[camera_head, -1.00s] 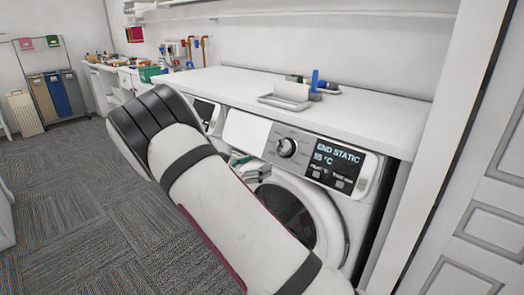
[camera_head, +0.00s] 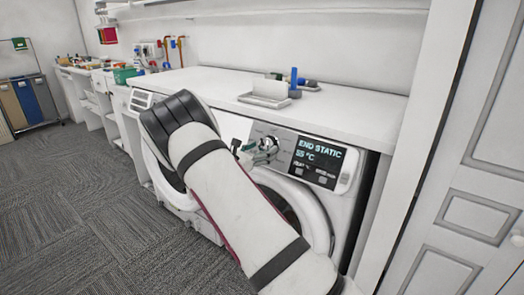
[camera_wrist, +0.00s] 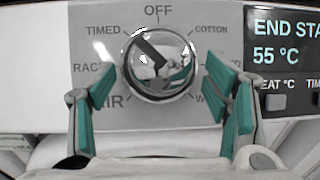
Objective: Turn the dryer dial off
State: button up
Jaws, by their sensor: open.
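The dryer dial (camera_wrist: 158,62) is a shiny round chrome knob on a grey panel, with OFF printed above it and TIMED, COTTON and other labels around it. A dark pointer mark on it slants to the upper left, between OFF and TIMED. My gripper (camera_wrist: 167,97) is open, with teal-padded fingers on the left and right of the dial's lower half and nothing between them that I can see held. In the head view the dial (camera_head: 267,144) sits left of the display, with my gripper (camera_head: 250,153) right in front of it. Whether the fingers touch it is unclear.
The dryer display (camera_head: 316,161) reads END STATIC, 55 °C, with buttons below. A white counter (camera_head: 215,88) above holds a white tray (camera_head: 264,99) and a blue bottle (camera_head: 294,78). A panelled door (camera_head: 470,200) stands at right. Carpet floor is clear at left.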

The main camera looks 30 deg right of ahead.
jog(key=shift+d, duration=0.3)
jog(key=c, duration=1.1)
jog(key=shift+w, duration=0.1)
jog(key=shift+w+f+m+g+b, duration=0.15)
jog(key=shift+m+g+b, duration=0.45)
jog(key=shift+m+b, duration=0.45)
jog(key=m+g+b, duration=0.1)
jog(key=m, duration=0.1)
jog(key=m+g+b, duration=0.1)
jog(key=m, duration=0.1)
jog(key=shift+w+a+m, duration=0.1)
jog(key=shift+w+m, duration=0.1)
jog(key=shift+m, duration=0.05)
jog(key=shift+w+r+m+g+y+b, duration=0.1)
jog(key=shift+r+m+g+y+b, duration=0.15)
jog(key=shift+m+g+b, duration=0.6)
jog(key=shift+r+m+g+y+b, duration=0.15)
jog(key=shift+m+y+b, duration=0.2)
jog(key=shift+m, duration=1)
